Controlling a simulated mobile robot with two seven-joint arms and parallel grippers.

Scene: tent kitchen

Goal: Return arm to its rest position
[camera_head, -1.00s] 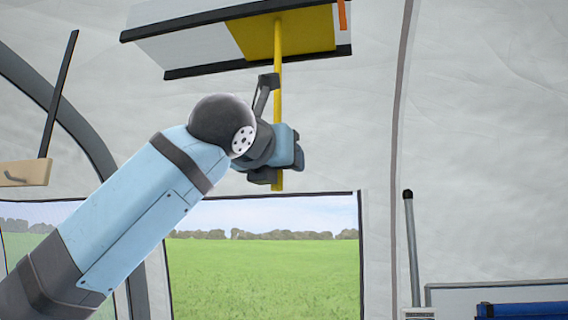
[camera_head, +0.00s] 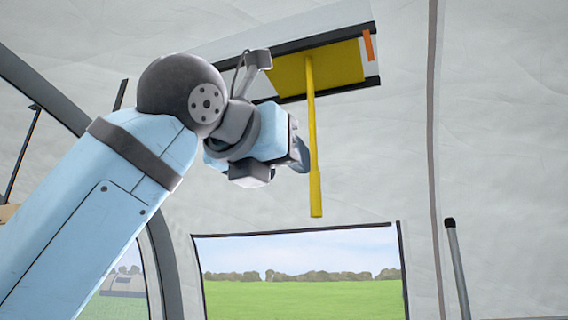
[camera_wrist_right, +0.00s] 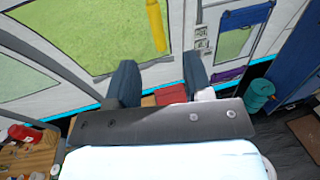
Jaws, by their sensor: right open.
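My right arm, light blue with a dark round joint, crosses the head view from the lower left. Its gripper (camera_head: 300,154) is just left of a hanging yellow rod (camera_head: 313,140). In the right wrist view the two dark fingers (camera_wrist_right: 160,82) are spread apart with nothing held between them. The yellow rod (camera_wrist_right: 156,25) shows beyond the fingers, apart from them. My left gripper is not in view.
The rod hangs from a yellow panel (camera_head: 335,72) in an overhead frame. A grey pole (camera_head: 457,265) stands at right. The wrist view shows a wooden surface with items (camera_wrist_right: 25,150), a teal cylinder (camera_wrist_right: 260,92) and a blue panel (camera_wrist_right: 295,60).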

